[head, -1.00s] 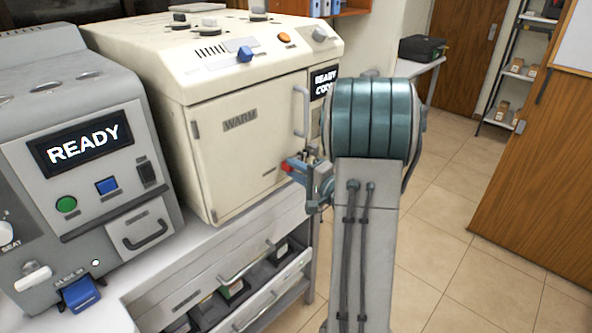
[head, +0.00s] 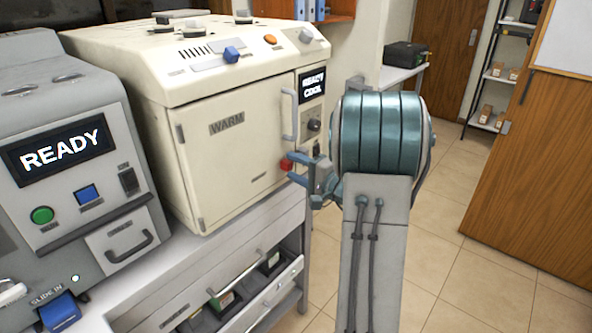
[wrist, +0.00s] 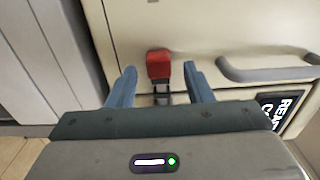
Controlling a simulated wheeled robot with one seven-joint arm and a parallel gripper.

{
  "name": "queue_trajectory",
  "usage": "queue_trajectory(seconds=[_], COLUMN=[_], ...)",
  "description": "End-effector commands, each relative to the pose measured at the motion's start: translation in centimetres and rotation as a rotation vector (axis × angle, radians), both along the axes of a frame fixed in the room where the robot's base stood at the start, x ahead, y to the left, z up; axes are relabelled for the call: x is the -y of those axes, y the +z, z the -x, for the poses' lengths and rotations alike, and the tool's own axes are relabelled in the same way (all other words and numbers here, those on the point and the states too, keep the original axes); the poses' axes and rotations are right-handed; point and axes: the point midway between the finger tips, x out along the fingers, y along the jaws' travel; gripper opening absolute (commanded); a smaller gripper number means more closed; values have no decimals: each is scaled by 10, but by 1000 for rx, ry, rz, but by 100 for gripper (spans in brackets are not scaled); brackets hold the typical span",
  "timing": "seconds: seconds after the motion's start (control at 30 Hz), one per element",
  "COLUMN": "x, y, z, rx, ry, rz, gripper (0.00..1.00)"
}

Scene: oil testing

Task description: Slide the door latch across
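The door latch has a red knob (wrist: 158,65) with a dark stem beside it, low on the door's right side. The knob also shows in the head view (head: 286,165), below the door handle (head: 290,115). The cream door (head: 235,150) is marked WARM and looks closed. My gripper (wrist: 160,82) is open, with one blue finger on each side of the red knob. A gap shows on both sides, smaller at the right finger in the wrist view. In the head view my gripper (head: 297,169) is at the knob; the stem is mostly hidden there.
A display reading READY COOL (head: 312,84) and a dark knob (head: 314,125) are right of the door. A grey machine with a READY screen (head: 62,150) stands at left. Below is a partly open drawer (head: 270,290) with items inside. Tiled floor at right is clear.

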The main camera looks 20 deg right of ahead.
Motion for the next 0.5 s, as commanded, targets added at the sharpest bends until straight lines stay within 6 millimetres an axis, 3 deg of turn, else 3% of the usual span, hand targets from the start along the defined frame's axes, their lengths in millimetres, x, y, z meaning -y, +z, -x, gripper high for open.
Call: queue_trajectory(seconds=[0.3,0.5], x=[-1,12], y=[-1,-2], z=[2,28], rx=[-1,0], ry=[4,-1], rz=[0,-1], gripper=[45,45])
